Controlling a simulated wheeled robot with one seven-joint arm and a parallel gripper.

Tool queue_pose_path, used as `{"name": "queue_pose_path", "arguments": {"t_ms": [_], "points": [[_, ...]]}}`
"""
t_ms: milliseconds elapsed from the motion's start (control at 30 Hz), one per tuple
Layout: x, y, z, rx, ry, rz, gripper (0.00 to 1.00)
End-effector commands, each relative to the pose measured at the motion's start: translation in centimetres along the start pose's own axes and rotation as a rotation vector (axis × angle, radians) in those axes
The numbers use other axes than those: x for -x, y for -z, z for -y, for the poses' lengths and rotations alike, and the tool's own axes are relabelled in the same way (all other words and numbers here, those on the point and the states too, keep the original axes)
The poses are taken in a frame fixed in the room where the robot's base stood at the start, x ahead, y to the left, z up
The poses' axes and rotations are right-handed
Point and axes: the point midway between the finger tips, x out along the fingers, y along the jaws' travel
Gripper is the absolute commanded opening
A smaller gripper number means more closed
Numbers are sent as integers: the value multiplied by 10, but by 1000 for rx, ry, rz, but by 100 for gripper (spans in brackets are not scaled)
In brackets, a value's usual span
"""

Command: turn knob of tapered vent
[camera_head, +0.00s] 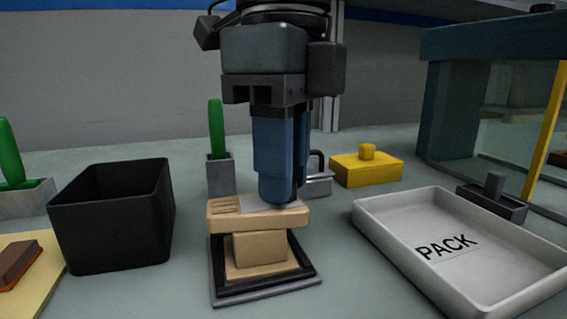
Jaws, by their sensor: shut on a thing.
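The tapered vent (258,217) is a beige block with a wider top, a narrower body below and slats at the top left. It sits upright on a black, grey-edged base (265,287) in the front middle of the head view. My gripper (279,193) points straight down onto the top of the vent, right of the slats. Its blue fingers are shut on the vent's knob, which they hide from this side. A grey flat patch shows on the top face beside the fingertips.
A black open bin (110,222) stands to the left and a white tray marked PACK (390,225) to the right. Behind are a green-handled tool in a grey holder (220,175), a grey padlock-like part (318,180) and a yellow block (367,171). A glass-sided cabinet (450,105) stands back right.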

Motion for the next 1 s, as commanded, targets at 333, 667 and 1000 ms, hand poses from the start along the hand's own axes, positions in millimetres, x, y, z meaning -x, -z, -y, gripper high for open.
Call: {"name": "queue_pose_path", "arguments": {"t_ms": [333,667,1000], "points": [[0,0,0,-40,-1,0,0],[0,0,0,-38,0,0,29],[0,0,0,-38,0,0,50]]}}
